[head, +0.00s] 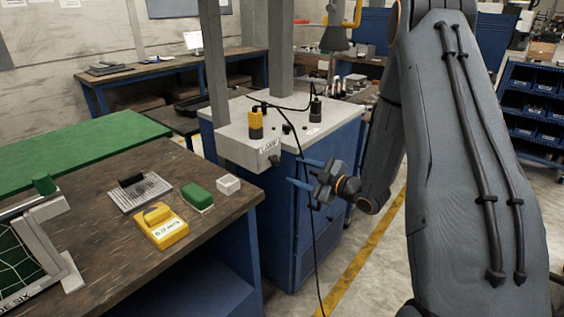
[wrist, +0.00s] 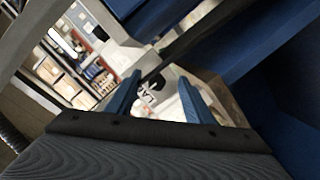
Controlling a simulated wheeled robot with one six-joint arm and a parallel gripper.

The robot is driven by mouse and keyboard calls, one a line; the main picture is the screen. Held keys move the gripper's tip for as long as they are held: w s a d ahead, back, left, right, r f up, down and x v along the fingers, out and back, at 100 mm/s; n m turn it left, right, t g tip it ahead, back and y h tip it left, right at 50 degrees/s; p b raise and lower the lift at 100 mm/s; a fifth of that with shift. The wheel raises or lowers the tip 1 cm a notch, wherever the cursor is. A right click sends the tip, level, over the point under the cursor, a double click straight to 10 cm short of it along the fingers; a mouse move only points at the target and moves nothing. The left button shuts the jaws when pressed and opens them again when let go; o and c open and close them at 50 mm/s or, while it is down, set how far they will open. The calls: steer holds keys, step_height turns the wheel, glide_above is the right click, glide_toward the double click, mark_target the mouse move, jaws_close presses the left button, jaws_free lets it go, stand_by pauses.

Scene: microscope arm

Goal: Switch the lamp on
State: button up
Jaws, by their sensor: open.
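A pale switch box (head: 240,150) is fixed at the front corner of a blue cabinet with a light top. Its front carries a label reading LAMP (head: 269,145), with a small dark part (head: 274,160) just below it. My gripper (head: 294,171) is open and empty, to the right of the box, with its blue fingers pointing left towards it. In the wrist view, part of the label (wrist: 152,98) and a dark part (wrist: 156,83) show between the fingertips. I cannot tell whether a finger touches the box. No lit lamp is clear to see.
A black cable (head: 305,200) hangs down the cabinet front, close to my gripper. A yellow-and-black part (head: 256,124) and a dark one (head: 315,109) stand on the cabinet top. A wooden bench (head: 120,235) at left holds a yellow meter (head: 160,227) and small blocks.

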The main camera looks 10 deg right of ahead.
mark_target(279, 162)
steer(key=w+a, duration=0.1)
steer(key=w+a+n+y+p, duration=0.1)
steer(key=w+a, duration=0.1)
steer(key=w+a+r+y+p, duration=0.1)
steer(key=w, duration=0.1)
steer(key=shift+a+t, duration=0.35)
steer(key=shift+t, duration=0.05)
steer(key=c, duration=1)
